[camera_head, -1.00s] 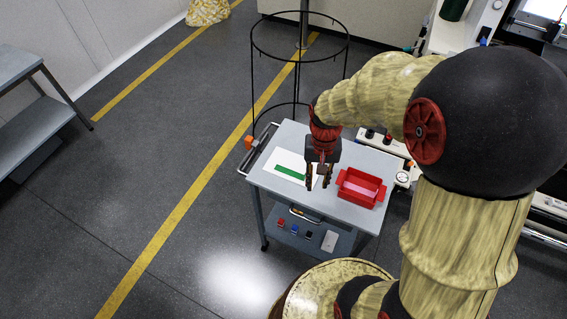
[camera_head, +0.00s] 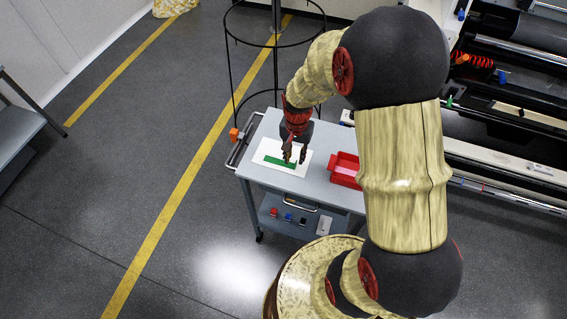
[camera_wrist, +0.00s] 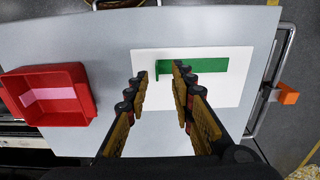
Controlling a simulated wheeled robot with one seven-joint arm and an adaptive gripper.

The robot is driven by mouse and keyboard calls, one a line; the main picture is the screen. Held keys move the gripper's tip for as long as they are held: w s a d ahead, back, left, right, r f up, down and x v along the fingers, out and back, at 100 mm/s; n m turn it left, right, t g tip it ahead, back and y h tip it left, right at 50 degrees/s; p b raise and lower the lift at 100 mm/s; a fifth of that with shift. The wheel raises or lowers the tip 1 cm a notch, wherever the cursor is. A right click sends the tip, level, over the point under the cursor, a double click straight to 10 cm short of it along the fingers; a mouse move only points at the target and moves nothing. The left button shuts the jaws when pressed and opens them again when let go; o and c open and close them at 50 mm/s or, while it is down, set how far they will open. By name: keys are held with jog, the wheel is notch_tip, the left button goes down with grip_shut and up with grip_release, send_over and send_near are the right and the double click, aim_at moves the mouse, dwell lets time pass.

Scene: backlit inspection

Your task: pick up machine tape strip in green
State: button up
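The green tape strip (camera_head: 279,162) lies flat on a white sheet (camera_head: 264,151) on the grey cart top. It also shows in the wrist view (camera_wrist: 208,65), long and thin, with a short bend at its left end. My gripper (camera_head: 294,156) is over the sheet, at the right end of the strip in the head view. In the wrist view my gripper (camera_wrist: 159,74) is open, its two fingers apart with nothing held between them. One fingertip overlaps part of the strip in that view. I cannot tell its exact height above the sheet.
A red bin (camera_head: 344,170) with a pink strip inside (camera_wrist: 50,100) stands on the cart top (camera_head: 320,187) beside the sheet. A black wire ring frame (camera_head: 233,75) stands behind the cart. An orange item (camera_wrist: 287,93) is at the cart's handle.

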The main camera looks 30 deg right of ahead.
aim_at(280, 160)
jog(key=f, duration=0.3)
jog(key=shift+s+d+b, duration=0.15)
jog(key=shift+d+b, duration=0.05)
jog(key=shift+b, duration=0.1)
jog(key=shift+f, duration=0.45)
jog(key=shift+c, duration=1.2)
grip_shut()
